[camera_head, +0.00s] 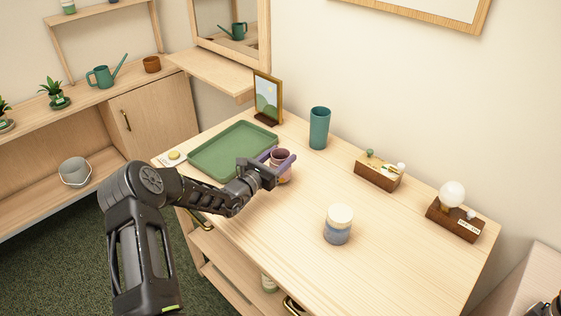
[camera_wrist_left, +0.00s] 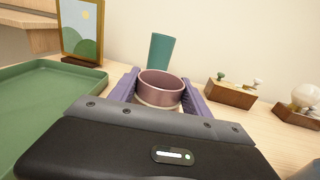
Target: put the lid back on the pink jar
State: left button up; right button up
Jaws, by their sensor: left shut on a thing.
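The pink jar (camera_head: 281,156) stands on the wooden cabinet top beside the green tray, with its open top facing up. It also shows in the left wrist view (camera_wrist_left: 160,88) as a hollow mauve rim with a pale band below. My left gripper (camera_head: 284,158) is shut on it, one purple finger on each side. The fingers and the gripper body hide part of the jar. A blue jar (camera_head: 337,233) with a cream lid on it stands apart, nearer the front. I cannot make out a separate loose lid for the pink jar. My right gripper does not show clearly.
A green tray (camera_head: 205,165) lies left of the pink jar, with a picture frame (camera_head: 267,96) and teal cup (camera_head: 319,128) behind. Two wooden blocks with small items (camera_head: 379,174) (camera_head: 455,220) stand along the wall. The cabinet top around the blue jar is clear.

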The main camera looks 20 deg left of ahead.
pick_arm(q)
notch_tip(320, 180, up, 9)
jog(key=b, duration=0.1)
jog(key=shift+f, duration=0.15)
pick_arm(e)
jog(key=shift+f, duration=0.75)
pick_arm(q)
jog(key=o, duration=0.9)
grip_shut()
jog(key=shift+f, duration=0.1)
